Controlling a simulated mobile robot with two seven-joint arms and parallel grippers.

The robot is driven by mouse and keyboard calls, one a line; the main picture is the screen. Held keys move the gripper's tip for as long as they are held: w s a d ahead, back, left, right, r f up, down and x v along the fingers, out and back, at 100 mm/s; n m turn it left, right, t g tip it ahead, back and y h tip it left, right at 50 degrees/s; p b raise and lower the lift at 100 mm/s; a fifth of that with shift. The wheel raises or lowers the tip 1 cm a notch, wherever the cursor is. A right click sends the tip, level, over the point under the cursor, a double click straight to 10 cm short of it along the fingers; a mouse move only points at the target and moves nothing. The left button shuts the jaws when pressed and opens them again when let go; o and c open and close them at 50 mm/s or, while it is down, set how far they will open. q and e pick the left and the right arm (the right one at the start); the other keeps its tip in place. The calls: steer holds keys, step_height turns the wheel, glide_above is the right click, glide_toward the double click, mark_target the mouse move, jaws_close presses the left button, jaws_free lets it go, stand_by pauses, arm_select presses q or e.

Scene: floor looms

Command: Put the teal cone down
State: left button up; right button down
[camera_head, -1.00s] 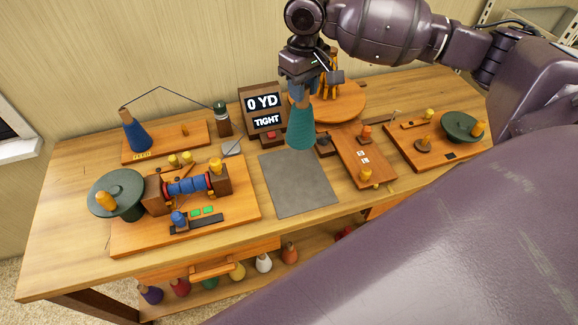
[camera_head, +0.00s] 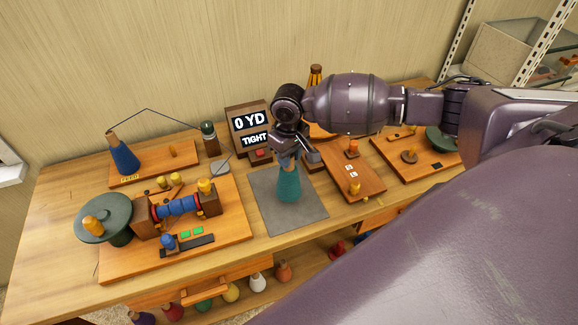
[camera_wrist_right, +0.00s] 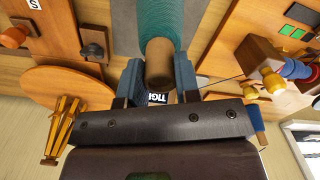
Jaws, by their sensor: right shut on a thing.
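The teal cone (camera_head: 289,186) is upright over the grey mat (camera_head: 262,218) in the head view. I cannot tell whether its base touches the mat. My right gripper (camera_head: 287,160) is shut on the cone's narrow top from above. In the right wrist view, the two fingers (camera_wrist_right: 158,80) close around the brown tip of the teal cone (camera_wrist_right: 150,28). My left gripper is not in view.
Left of the mat is a wooden winder board (camera_head: 225,232) with a blue spool and a green disc (camera_head: 104,222). A blue cone (camera_head: 124,158) stands behind it. A display (camera_head: 250,122) reads "0 YD TIGHT". A wooden board (camera_head: 358,182) lies right of the mat.

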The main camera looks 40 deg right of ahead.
mark_target(289, 175)
steer(key=shift+f, duration=2.2)
steer(key=c, duration=0.8)
jaws_free()
